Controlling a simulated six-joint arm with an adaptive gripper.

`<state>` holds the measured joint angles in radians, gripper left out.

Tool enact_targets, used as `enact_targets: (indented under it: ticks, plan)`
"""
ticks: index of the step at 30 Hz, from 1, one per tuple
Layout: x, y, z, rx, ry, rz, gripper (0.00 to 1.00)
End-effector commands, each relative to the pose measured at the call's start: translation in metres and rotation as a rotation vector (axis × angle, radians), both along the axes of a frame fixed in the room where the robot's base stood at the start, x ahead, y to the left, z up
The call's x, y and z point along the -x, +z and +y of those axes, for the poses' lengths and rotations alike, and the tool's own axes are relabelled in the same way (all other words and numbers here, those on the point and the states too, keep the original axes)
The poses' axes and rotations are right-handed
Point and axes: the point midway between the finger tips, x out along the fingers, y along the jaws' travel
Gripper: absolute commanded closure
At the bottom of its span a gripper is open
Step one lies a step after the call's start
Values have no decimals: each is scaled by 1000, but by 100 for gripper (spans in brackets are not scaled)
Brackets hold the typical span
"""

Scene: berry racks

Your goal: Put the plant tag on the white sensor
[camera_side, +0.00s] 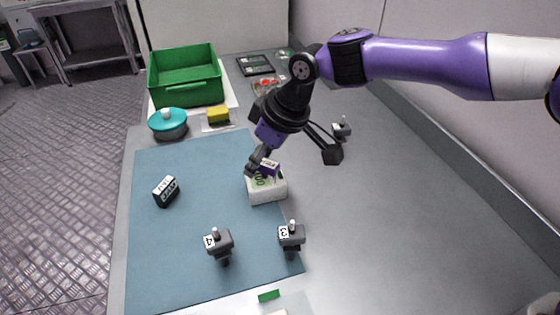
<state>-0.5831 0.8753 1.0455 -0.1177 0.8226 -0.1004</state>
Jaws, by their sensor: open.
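The white sensor (268,190), a white block with green markings, sits on the blue mat near its right edge. A small purple piece with a pale label, seemingly the plant tag (269,167), is at the top of the sensor. It appears to rest there, but contact is hard to tell. My gripper (293,162) is open, its dark fingers spread wide. One fingertip is beside the tag at its upper left; the other is well to the right over bare table. The left finger partly overlaps the sensor's top in the picture.
Grey devices marked 4 (218,243) and 3 (291,237) stand in front. A black labelled block (166,191) lies left on the blue mat (200,170). A green crate (186,96), teal pot (168,126) and yellow sponge (217,115) are behind. The right tabletop is mostly clear.

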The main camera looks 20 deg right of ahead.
Motion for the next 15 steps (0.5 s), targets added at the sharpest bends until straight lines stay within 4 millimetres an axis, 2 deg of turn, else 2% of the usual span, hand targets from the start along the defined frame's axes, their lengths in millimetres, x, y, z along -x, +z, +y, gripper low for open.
enact_targets:
  ticks: [9, 15]
  plan:
    - [20, 68, -21, -3, -2, -3, 46]
    - [28, 94, -28, -1, -1, -2, 46]
